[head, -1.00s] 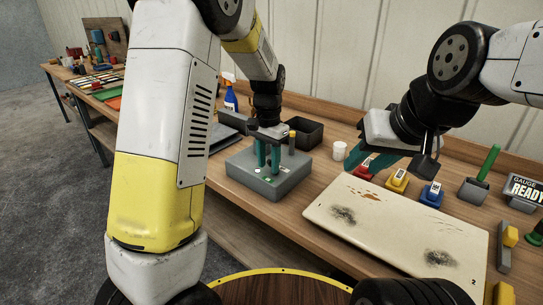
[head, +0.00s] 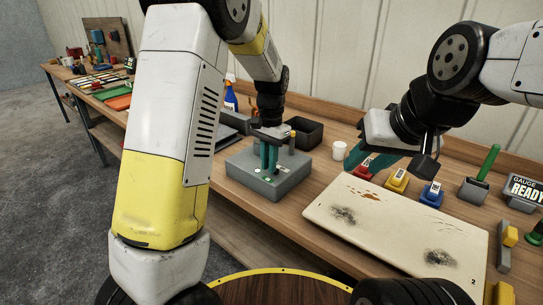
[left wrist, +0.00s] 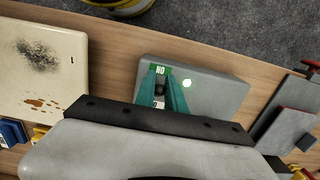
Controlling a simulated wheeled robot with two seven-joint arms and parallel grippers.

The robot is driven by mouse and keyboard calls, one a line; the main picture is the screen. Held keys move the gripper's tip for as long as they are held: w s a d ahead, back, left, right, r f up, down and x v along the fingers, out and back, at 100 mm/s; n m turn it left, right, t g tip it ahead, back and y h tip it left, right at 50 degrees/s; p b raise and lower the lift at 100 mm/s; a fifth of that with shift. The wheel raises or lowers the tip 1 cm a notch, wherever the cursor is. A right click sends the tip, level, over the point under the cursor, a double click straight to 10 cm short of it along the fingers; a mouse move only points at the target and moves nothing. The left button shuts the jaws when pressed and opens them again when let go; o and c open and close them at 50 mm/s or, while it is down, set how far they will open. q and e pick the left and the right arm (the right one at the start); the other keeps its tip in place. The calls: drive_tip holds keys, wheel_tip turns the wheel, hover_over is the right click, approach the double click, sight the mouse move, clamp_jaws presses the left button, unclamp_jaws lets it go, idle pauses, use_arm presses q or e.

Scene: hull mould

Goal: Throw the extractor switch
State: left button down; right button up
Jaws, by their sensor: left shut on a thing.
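The grey switch box (head: 285,186) stands on the bench, left of the cream panel. In the left wrist view its top (left wrist: 215,95) has a green label (left wrist: 160,70) reading ON upside down, a second label partly hidden by the fingers, and a pale green lit spot (left wrist: 187,84). My left gripper (head: 269,170) points down onto the box top, shut on the small dark switch lever (left wrist: 159,88), mostly hidden between its teal fingers. My right gripper (head: 360,165) hangs over the cream panel's back left corner, fingers apart and empty.
The cream panel (head: 400,212) with dark smudges lies right of the box. Red, yellow (head: 397,180) and blue (head: 431,194) blocks stand behind it. A white cup (head: 339,151), black tray (head: 304,131) and spray bottle (head: 231,98) are behind the box. A green-handled block (head: 478,184) stands right.

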use_arm(q)
drive_tip(key=shift+w+d+r+g+y, duration=0.15)
drive_tip(key=shift+w+d+g+y, duration=0.15)
drive_tip(key=shift+w+g+y, duration=0.4)
drive_tip(key=shift+w+d+r+g+y, duration=0.25)
drive_tip(key=shift+g+y, duration=0.25)
drive_tip(key=shift+g, duration=0.55)
drive_tip(key=shift+w+d+r+g+y, duration=0.1)
drive_tip(key=shift+w+d+g+y, duration=0.25)
drive_tip(key=shift+g+y, duration=0.4)
drive_tip(key=c, duration=1.4)
unclamp_jaws()
drive_tip(key=v, duration=0.7)
drive_tip(key=shift+w+r, duration=0.25)
drive_tip(key=shift+d, duration=0.1)
